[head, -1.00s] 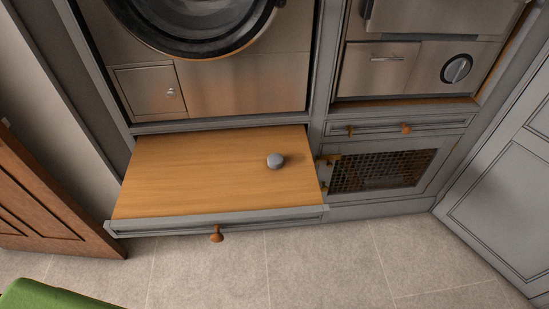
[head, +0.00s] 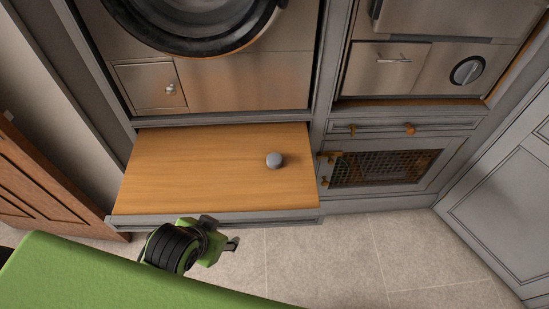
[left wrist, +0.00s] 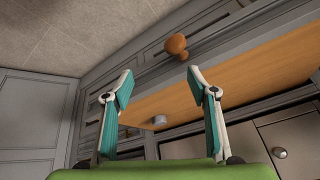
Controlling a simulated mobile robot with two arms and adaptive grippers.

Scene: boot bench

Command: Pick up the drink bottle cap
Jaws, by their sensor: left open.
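The drink bottle cap, a small grey round piece (head: 274,160), lies on the pulled-out wooden drawer board (head: 190,165), right of its middle. It also shows in the left wrist view (left wrist: 160,122), beyond and between the fingers. My left gripper (head: 233,243) is in front of the board's front edge, lower in the picture than the cap and apart from it. In the left wrist view its two teal fingers (left wrist: 159,74) are spread wide with nothing between them. My right gripper is not in view.
A washing machine (head: 245,80) stands behind the board. An orange-brown knob (left wrist: 176,44) sits on the board's grey front. A mesh-front cabinet (head: 385,168) is to the right. A brown wooden door (head: 40,185) is at left. Tiled floor (head: 345,250) in front is clear.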

